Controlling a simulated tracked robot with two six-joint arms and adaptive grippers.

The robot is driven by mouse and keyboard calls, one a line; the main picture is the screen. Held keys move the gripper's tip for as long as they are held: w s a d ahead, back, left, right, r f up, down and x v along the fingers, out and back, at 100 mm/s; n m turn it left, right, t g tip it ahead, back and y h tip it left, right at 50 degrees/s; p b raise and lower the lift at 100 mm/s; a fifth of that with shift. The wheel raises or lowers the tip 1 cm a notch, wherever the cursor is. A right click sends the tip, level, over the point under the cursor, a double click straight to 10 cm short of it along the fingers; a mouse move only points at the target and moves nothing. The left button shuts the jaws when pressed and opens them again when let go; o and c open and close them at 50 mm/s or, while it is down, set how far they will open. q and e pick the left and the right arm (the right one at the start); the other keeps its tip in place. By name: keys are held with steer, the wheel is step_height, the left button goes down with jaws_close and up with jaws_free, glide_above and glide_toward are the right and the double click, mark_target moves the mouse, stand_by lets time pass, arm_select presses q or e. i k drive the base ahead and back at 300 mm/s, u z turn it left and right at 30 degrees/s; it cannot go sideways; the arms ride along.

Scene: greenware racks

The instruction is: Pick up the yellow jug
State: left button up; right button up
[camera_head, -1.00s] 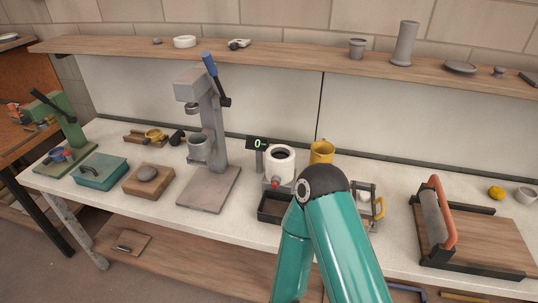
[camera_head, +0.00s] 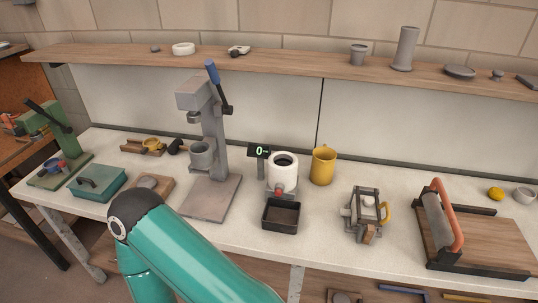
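The yellow jug (camera_head: 322,166) stands upright on the white table, near the back edge and just right of the white grinder-like device. Nothing touches it that I can see, and its front is in clear view. My teal arm crosses the lower left of the view, well to the left of and nearer than the jug. Neither of my grippers shows in the view.
The white device (camera_head: 283,169) with a dark tray (camera_head: 281,216) stands left of the jug. A grey press (camera_head: 210,185) stands further left. A wooden shelf (camera_head: 300,63) runs above the back.

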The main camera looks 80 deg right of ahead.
mark_target(324, 157)
steer(key=u, duration=0.05)
steer(key=k, duration=2.3)
steer(key=z, duration=0.9)
steer(key=i, duration=1)
steer(key=z, duration=0.05)
